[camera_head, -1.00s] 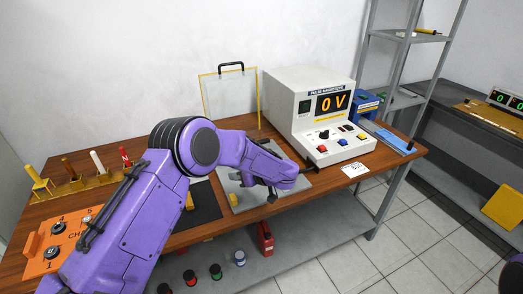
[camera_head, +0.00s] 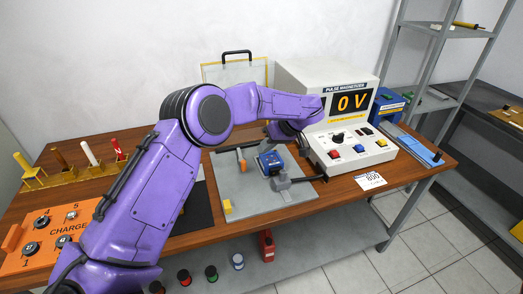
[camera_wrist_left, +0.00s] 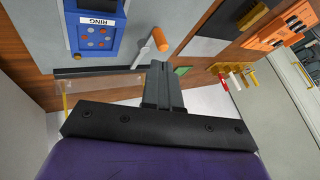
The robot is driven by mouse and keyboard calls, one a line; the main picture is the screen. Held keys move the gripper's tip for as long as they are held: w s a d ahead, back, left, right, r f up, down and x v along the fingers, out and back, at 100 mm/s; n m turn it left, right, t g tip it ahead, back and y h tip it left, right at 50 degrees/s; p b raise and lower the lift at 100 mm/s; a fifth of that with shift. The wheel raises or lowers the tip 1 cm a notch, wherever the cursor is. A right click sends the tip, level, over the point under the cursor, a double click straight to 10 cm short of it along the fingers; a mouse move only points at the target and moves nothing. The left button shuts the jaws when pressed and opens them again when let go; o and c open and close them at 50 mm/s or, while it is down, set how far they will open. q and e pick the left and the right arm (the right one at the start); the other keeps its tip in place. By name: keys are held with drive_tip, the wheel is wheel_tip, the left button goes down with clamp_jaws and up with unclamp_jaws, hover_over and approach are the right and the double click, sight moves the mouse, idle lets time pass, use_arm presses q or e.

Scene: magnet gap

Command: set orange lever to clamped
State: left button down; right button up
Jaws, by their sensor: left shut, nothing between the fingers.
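The orange lever (camera_head: 241,155) stands on the grey plate (camera_head: 240,190), left of the blue fixture (camera_head: 269,160). In the left wrist view its orange handle (camera_wrist_left: 161,39) sits on a pale metal arm beside the blue fixture marked RING (camera_wrist_left: 98,32). My left gripper (camera_wrist_left: 158,66) is shut and empty; its fingertips point towards the handle and appear apart from it. In the head view the gripper (camera_head: 303,143) is mostly hidden by my purple wrist, to the right of the lever. My right gripper is not in view.
The white pulse magnetizer (camera_head: 345,125) reads 0 V and stands close to the right of my wrist. A yellow-edged clear panel (camera_head: 232,72) stands behind. An orange charge box (camera_head: 45,235) and a rack of sticks (camera_head: 75,175) are at left.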

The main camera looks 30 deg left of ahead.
use_arm(q)
drive_tip(key=a+f, duration=0.1)
drive_tip(key=f, duration=0.1)
drive_tip(key=w+a+f, duration=0.1)
drive_tip(key=f, duration=0.1)
drive_tip(key=a+f+p, duration=0.1)
drive_tip(key=f, duration=0.1)
drive_tip(key=shift+w+a+f, duration=0.15)
drive_tip(key=shift+w, duration=0.2)
drive_tip(key=shift+s+a+f, duration=0.5)
drive_tip(key=shift+a, duration=0.1)
drive_tip(key=shift+s+a+f, duration=0.1)
drive_tip(key=shift+s, duration=0.05)
drive_tip(key=shift+w+f, duration=0.25)
drive_tip(key=shift+f, duration=0.05)
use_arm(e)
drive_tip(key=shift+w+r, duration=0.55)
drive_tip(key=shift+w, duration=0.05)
use_arm(q)
drive_tip(key=shift+s+r, duration=0.15)
drive_tip(key=shift+s, duration=0.05)
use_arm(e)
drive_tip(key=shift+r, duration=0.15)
